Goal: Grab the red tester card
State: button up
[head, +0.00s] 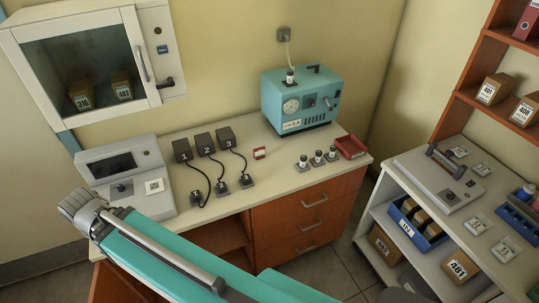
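My teal arm crosses the lower left of the head view, with a grey joint near the counter's left front. No gripper fingers show, so I cannot see my gripper or whether it holds anything.
Black boxes 1, 2 and 3 (204,142) have cables to small plugs. A teal machine (301,100) stands behind. Several small vials (317,157) and a red tray (350,147) are at the right. A grey console (124,177) is at the left. A white shelf unit (395,235) stands right.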

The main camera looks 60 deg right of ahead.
aim_at(259, 153)
jog(key=z, duration=1.3)
jog(key=i, duration=0.6)
jog(key=k, duration=0.6)
jog(key=z, duration=0.05)
